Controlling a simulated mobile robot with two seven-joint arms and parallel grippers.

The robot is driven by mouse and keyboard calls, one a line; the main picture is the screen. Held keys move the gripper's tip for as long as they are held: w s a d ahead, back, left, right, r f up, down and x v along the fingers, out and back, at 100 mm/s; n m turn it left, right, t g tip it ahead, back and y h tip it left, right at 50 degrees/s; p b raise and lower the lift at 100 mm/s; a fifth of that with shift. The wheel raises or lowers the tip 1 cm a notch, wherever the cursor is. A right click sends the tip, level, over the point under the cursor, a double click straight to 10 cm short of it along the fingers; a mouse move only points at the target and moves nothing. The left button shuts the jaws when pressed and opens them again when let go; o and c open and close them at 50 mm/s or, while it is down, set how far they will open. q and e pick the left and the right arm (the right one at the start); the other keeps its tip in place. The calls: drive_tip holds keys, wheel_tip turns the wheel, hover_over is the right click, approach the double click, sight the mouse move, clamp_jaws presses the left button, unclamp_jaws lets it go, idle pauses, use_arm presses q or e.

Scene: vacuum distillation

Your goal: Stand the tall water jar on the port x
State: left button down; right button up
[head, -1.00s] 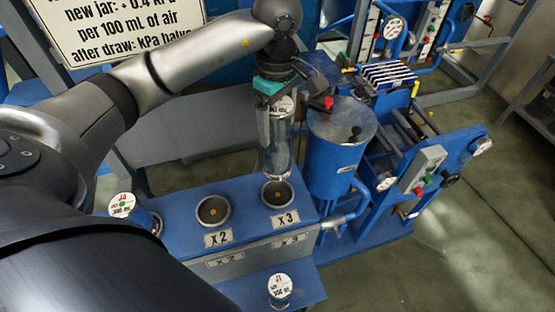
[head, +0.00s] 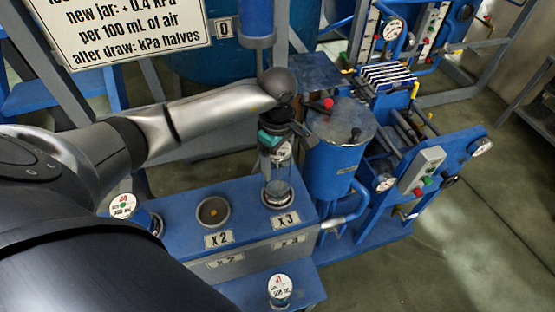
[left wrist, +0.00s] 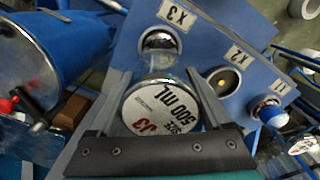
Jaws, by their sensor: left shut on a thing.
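The tall clear jar (head: 278,176), with a white lid marked J3 500 mL in the left wrist view (left wrist: 162,104), is upright in my left gripper (head: 277,148). The fingers of my left gripper (left wrist: 163,100) are closed on either side of the jar near its lid. The jar's lower end is at the round port X3 (head: 278,201) on the blue bench. I cannot tell whether it rests fully on the port. The port also shows beyond the jar in the left wrist view (left wrist: 160,40). My right gripper is not in view.
Port X2 (head: 213,212) is empty, left of X3. A jar with a white lid (head: 122,206) is at the left end of the bench. Another small jar (head: 280,287) stands on the lower step. A blue tank (head: 335,150) with red and black knobs stands close right of X3.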

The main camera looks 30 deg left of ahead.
use_arm(q)
drive_tip(key=shift+f, duration=0.2)
unclamp_jaws()
drive_tip(key=shift+r, duration=0.1)
wheel_tip(320, 180, up, 12)
drive_tip(key=shift+r+b, duration=0.2)
drive_tip(key=shift+b, duration=0.25)
